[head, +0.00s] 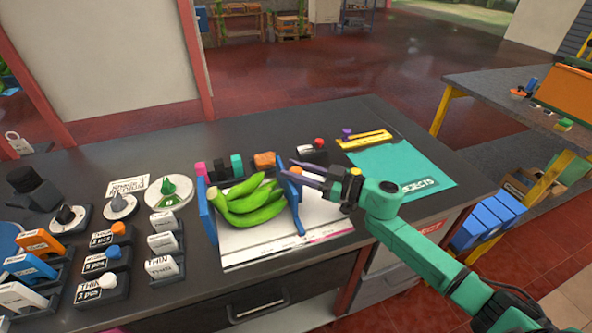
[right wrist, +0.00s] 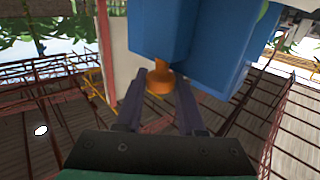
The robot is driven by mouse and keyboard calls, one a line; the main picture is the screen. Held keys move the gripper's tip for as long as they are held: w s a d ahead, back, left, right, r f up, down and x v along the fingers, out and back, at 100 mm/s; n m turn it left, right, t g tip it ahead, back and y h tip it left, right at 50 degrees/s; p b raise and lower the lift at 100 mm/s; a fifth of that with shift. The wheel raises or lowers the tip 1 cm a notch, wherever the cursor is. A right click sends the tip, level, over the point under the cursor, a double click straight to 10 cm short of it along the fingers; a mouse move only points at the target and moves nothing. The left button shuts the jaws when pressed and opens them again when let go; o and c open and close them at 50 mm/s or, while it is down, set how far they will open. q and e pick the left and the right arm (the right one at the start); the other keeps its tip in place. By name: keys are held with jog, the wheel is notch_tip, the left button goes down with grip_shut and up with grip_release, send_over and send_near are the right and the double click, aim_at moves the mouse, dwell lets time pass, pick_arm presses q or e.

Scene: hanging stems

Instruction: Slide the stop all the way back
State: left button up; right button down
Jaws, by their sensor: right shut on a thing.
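A blue stop (head: 295,213) stands upright on the white measuring board (head: 240,252), at the right of a bunch of green bananas (head: 250,203). The bananas lie between it and a second blue upright (head: 208,213) on the left. My right gripper (head: 290,169) reaches in from the right to the top of the stop. In the right wrist view its dark fingers (right wrist: 161,82) are shut on an orange knob (right wrist: 159,84) on the blue stop (right wrist: 160,32). My left gripper is not in view.
Behind the bananas are dark blocks, a teal block (head: 237,164) and a brown-orange block (head: 265,160). A teal mat (head: 400,170) with a yellow ruler-like piece (head: 364,140) lies to the right. The back of the counter is clear.

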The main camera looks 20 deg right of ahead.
jog(key=d, duration=0.8)
jog(key=shift+w+d, duration=0.25)
jog(key=shift+d, duration=0.05)
jog(key=c, duration=0.5)
grip_release()
jog(key=b+v, duration=0.1)
jog(key=v, duration=1.3)
jog(key=shift+s+d, duration=0.15)
jog(key=shift+s, duration=0.1)
